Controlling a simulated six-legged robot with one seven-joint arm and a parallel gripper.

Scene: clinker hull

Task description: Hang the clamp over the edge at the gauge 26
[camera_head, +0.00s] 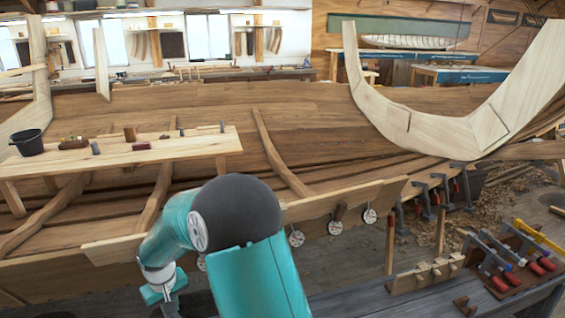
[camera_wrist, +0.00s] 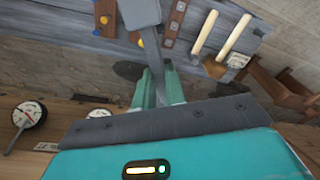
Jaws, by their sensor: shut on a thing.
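My gripper (camera_wrist: 155,88) is shut on a grey metal clamp (camera_wrist: 142,12), whose bar runs between the teal fingers. In the head view my gripper (camera_head: 160,286) is low at the left, beside the hull's plank edge; most of the clamp is hidden there. Round white dial gauges hang in a row along the plank edge (camera_head: 330,205), among them a left one (camera_head: 297,238), a middle one (camera_head: 335,227) and a right one (camera_head: 370,215). Another dial (camera_wrist: 30,115) shows at the left of the wrist view. I cannot read which is gauge 26.
A dark bench (camera_head: 350,303) at the front right holds several red-handled clamps (camera_head: 495,262) and a notched wooden block (camera_head: 428,274). More clamps (camera_head: 445,190) grip the hull at the right. A plank table (camera_head: 190,148) with a black bucket (camera_head: 27,142) stands at the left.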

